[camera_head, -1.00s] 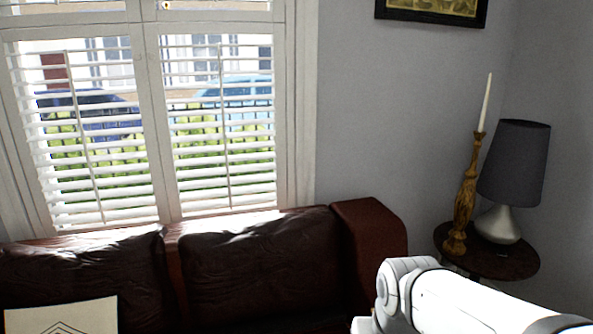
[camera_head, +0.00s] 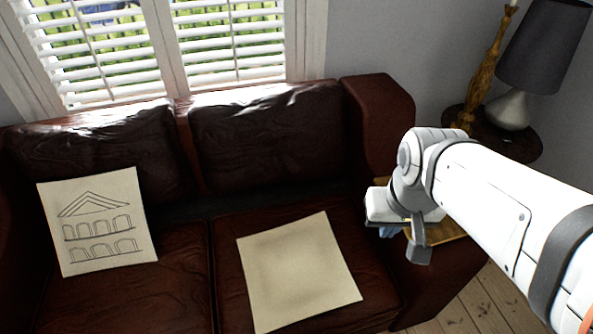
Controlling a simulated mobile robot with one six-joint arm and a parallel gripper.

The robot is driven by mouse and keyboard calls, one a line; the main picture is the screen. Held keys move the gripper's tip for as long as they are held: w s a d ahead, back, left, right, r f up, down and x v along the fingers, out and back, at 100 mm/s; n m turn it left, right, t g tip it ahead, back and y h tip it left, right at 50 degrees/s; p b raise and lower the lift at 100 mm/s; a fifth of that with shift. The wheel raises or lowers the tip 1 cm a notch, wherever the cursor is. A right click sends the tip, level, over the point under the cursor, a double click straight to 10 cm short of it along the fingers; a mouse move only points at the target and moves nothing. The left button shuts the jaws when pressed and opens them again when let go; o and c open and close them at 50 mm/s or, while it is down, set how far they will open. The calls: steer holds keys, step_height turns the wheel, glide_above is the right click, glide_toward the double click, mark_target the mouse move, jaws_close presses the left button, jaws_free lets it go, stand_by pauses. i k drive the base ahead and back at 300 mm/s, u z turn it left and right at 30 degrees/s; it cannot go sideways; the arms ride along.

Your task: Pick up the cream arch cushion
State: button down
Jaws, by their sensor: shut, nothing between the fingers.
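A cream cushion with a line drawing of a pediment and rows of arches (camera_head: 97,222) leans on the left part of the dark red-brown leather sofa (camera_head: 180,285). A second cream cushion, with no drawing visible (camera_head: 298,270), lies on the right seat. My gripper (camera_head: 418,254) is at the end of my white arm, in front of the sofa's right arm in the picture. It is shut and empty, well to the right of both cushions, with the plain one nearer. Its fingertips are small and partly hidden by my arm.
The sofa's right arm (camera_head: 382,110) rises behind my gripper. A wooden surface (camera_head: 450,229) shows under my arm. A dark round side table (camera_head: 520,146) holds a grey lamp (camera_head: 545,45) and a carved candlestick (camera_head: 484,70). Bare floorboards (camera_head: 460,315) show at the lower right.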

mark_target(294, 272)
steer(key=u, duration=0.15)
steer(key=k, duration=0.5)
steer(key=z, duration=2.4)
steer(key=k, duration=1.5)
steer(key=u, duration=0.9)
steer(key=i, duration=0.5)
steer(key=u, duration=0.1)
